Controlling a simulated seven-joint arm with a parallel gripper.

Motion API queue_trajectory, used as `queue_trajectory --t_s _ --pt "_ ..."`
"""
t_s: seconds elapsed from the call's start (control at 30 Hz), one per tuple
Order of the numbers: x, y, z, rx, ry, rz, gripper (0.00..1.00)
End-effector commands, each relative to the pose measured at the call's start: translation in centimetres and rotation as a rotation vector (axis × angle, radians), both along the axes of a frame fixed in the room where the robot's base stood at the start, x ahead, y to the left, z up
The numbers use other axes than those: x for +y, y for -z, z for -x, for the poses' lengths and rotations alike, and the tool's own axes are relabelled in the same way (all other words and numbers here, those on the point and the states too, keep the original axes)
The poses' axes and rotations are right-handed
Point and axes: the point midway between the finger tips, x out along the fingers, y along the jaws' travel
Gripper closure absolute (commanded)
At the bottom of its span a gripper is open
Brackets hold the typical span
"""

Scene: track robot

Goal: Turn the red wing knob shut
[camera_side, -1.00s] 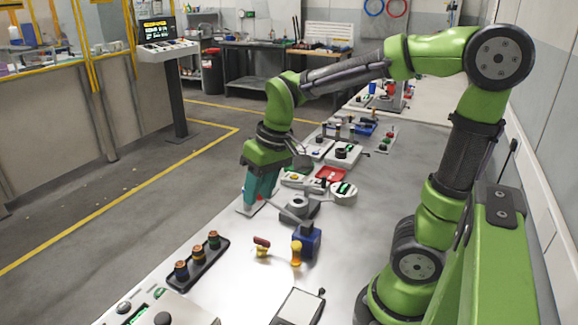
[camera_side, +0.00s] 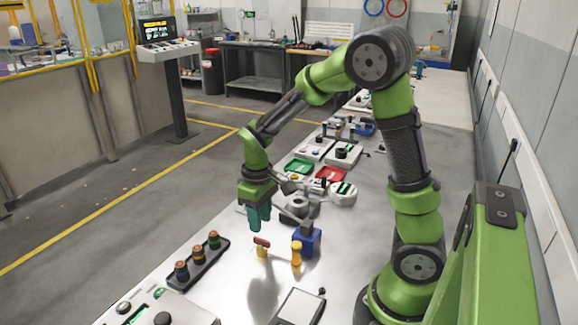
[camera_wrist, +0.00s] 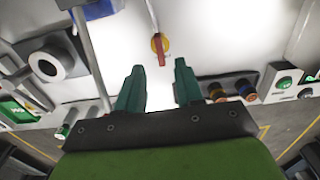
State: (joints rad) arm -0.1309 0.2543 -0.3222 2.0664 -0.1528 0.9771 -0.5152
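The red wing knob (camera_side: 261,242) is a red bar on a short yellow base, standing on the near half of the light table. It also shows in the wrist view (camera_wrist: 159,49), where the red wing lies over a round yellow base and points down the picture toward the fingers. My gripper (camera_side: 259,226) has teal fingers and hangs just above the knob in the side view. In the wrist view my gripper (camera_wrist: 157,82) has its two fingers apart with nothing between them. The knob is beyond the fingertips and untouched.
A blue block (camera_side: 306,240) and an orange-yellow post (camera_side: 296,254) stand just right of the knob. A black tray with several coloured knobs (camera_side: 199,256) lies to the left. A grey round fixture (camera_side: 299,206) is behind. Red (camera_side: 331,174) and green (camera_side: 298,167) trays lie farther back.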

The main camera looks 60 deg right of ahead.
Motion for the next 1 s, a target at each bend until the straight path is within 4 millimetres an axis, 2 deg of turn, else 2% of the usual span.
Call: queue_trajectory --t_s 0.1,0.3,0.47,0.7,0.73,0.93,0.97,1.0 --pt "-0.1 2.5 0.1 0.005 0.002 0.0 0.64" --pt "-0.1 5.1 0.0 0.002 0.002 0.0 0.64" --pt "0.0 5.8 0.0 0.0 0.003 0.0 0.64" --pt "0.0 5.9 0.0 -0.001 0.002 0.0 0.64" --pt "0.0 5.9 0.0 -0.001 0.002 0.0 0.65" --pt "0.0 5.9 0.0 -0.001 0.002 0.0 0.96" --pt "0.0 5.9 0.0 -0.001 0.002 0.0 1.0" --pt "0.0 5.9 0.0 -0.001 0.002 0.0 1.0"
